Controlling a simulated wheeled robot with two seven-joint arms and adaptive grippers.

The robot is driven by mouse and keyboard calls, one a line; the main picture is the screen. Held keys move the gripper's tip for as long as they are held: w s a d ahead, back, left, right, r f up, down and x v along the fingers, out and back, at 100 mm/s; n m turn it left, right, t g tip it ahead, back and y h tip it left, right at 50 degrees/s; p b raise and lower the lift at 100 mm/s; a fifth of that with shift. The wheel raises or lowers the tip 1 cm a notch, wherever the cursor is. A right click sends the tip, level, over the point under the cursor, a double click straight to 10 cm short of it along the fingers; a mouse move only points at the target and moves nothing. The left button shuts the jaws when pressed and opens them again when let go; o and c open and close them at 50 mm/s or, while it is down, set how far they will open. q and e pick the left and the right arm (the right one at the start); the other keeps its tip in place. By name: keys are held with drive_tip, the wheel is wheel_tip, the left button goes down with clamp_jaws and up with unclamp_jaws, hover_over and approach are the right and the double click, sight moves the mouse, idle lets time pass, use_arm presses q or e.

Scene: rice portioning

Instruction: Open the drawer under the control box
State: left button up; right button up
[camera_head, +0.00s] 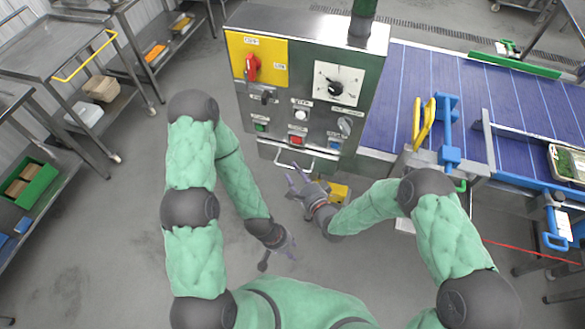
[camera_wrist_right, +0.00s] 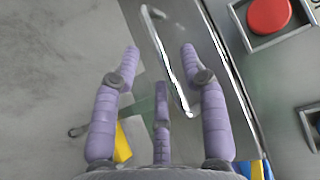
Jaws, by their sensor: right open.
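The control box (camera_head: 308,85) is a grey metal cabinet with a yellow panel, a dial and buttons. Under it is a shut drawer (camera_head: 325,164) with a metal bar handle (camera_head: 292,166). In the right wrist view the shiny handle (camera_wrist_right: 166,62) runs slantwise across the drawer front (camera_wrist_right: 190,35). My right gripper (camera_head: 296,183) is open and empty just below the handle; in the wrist view the handle lies between its spread fingers (camera_wrist_right: 160,55), and I cannot tell whether they touch it. My left gripper (camera_head: 280,256) is lower, away from the drawer, with its fingers apart and empty.
A blue conveyor (camera_head: 440,80) with a yellow handle (camera_head: 424,122) and blue fittings stands on the right. A yellow object (camera_head: 339,192) is on the floor side beside my right gripper. Metal shelves and carts (camera_head: 60,50) line the left. The floor (camera_head: 110,235) between is clear.

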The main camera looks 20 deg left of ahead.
drive_tip(key=shift+x, duration=1.4)
